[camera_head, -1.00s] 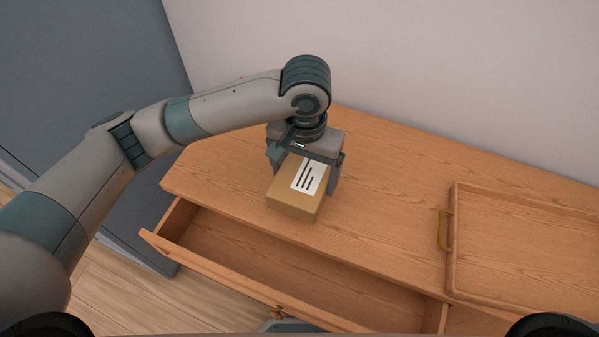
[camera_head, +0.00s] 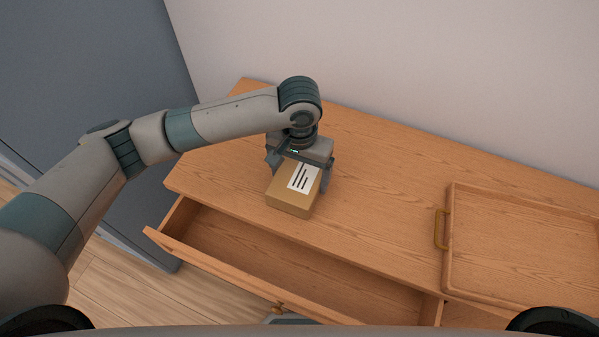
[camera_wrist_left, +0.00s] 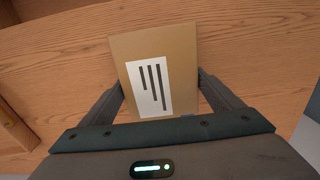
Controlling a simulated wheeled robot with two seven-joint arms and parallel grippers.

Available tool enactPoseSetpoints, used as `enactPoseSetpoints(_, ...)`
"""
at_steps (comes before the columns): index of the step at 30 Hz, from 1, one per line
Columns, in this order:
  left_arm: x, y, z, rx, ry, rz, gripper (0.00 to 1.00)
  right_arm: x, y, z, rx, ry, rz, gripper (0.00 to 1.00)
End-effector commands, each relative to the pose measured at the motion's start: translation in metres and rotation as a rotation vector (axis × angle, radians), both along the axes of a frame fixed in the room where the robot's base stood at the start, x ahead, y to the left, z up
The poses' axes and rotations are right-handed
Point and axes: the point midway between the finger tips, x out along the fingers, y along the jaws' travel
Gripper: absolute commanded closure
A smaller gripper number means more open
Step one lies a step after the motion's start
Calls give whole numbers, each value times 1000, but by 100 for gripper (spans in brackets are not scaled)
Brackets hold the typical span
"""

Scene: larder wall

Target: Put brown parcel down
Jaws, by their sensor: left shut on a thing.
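The brown parcel (camera_head: 292,199) is a small box with a white label with black bars on top. It is at the left part of the wooden cabinet top (camera_head: 375,200), behind the open drawer. My left gripper (camera_head: 299,172) points down and is shut on the parcel, one finger on each side. In the left wrist view the parcel (camera_wrist_left: 183,45) sits between the two fingers. The parcel is at or very close to the wood; I cannot tell whether it touches. My right gripper is not in view.
An open, empty-looking drawer (camera_head: 290,262) juts out at the front of the cabinet. A wooden tray (camera_head: 452,215) with a brass handle (camera_head: 440,229) lies on the right. The top between parcel and tray is clear. A wall stands behind.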

Motion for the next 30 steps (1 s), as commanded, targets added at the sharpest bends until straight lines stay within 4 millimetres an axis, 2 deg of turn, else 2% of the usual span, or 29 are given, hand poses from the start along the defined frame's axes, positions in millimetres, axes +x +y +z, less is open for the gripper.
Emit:
enactPoseSetpoints(14, 0, 0, -7, 0, 0, 0, 47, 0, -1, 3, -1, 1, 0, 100)
enactPoseSetpoints(15, 0, 0, -8, 0, 0, -1, 5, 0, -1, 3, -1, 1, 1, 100)
enactPoseSetpoints(16, 0, 0, -8, 0, 0, -1, 0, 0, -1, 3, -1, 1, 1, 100)
enactPoseSetpoints(25, 0, 0, -7, 0, 0, -1, 0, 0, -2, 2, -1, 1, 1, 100)
enactPoseSetpoints(30, 1, -1, 2, -2, -2, -1, 0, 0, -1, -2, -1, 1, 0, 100)
